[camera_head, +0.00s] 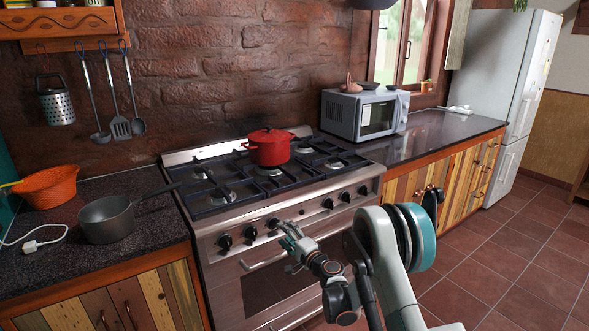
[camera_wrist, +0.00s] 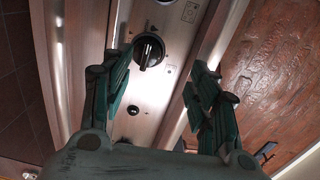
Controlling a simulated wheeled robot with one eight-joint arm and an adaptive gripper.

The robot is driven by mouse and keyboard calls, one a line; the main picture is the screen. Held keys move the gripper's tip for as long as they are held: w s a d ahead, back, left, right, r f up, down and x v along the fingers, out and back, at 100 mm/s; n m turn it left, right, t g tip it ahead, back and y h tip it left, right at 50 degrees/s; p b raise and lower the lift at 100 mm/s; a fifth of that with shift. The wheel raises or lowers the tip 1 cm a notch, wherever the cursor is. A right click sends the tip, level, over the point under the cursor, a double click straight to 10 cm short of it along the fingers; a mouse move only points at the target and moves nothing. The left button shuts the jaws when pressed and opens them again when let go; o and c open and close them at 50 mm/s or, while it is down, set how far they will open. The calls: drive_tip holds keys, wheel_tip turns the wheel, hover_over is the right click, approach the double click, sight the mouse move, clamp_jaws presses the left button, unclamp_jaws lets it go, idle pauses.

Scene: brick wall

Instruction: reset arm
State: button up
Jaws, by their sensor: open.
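My gripper (camera_head: 286,233) is in front of the stove's control panel in the head view, at the level of the knobs. In the wrist view my gripper (camera_wrist: 157,95) is open, with its two fingers apart and nothing held between them. A black stove knob (camera_wrist: 149,50) shows beyond and between the fingertips. I cannot tell whether a finger touches the panel. My arm reaches in from the lower right of the head view.
A red pot (camera_head: 268,147) sits on the stove (camera_head: 262,195). A grey saucepan (camera_head: 107,219) and an orange colander (camera_head: 47,187) stand on the left counter. A microwave (camera_head: 364,114) is on the right counter. Tiled floor (camera_head: 510,262) at the right is clear.

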drive_tip(key=s+d+r+n+g+h, duration=0.1)
drive_tip(key=s+r+n, duration=0.15)
drive_tip(key=r, duration=0.55)
drive_tip(key=s+d+r+n+g, duration=0.1)
drive_tip(key=s+d+r+n, duration=0.15)
drive_tip(key=r, duration=0.45)
drive_tip(key=s+d+r+n+g+h, duration=0.2)
drive_tip(key=s+d+r, duration=0.1)
drive_tip(key=s+r, duration=0.65)
drive_tip(key=s+d+f+n+g+h, duration=0.1)
drive_tip(key=s+d, duration=0.4)
drive_tip(key=s, duration=0.7)
drive_tip(key=s+d+f+n+g+h, duration=0.1)
drive_tip(key=s+d, duration=0.5)
drive_tip(key=s, duration=0.6)
drive_tip(key=s+d+f+n+g+h, duration=0.1)
drive_tip(key=s+d+h, duration=0.4)
drive_tip(key=s, duration=0.7)
drive_tip(key=shift+d+f+n+g, duration=0.3)
drive_tip(key=shift+d+f, duration=0.3)
drive_tip(key=shift+f, duration=0.1)
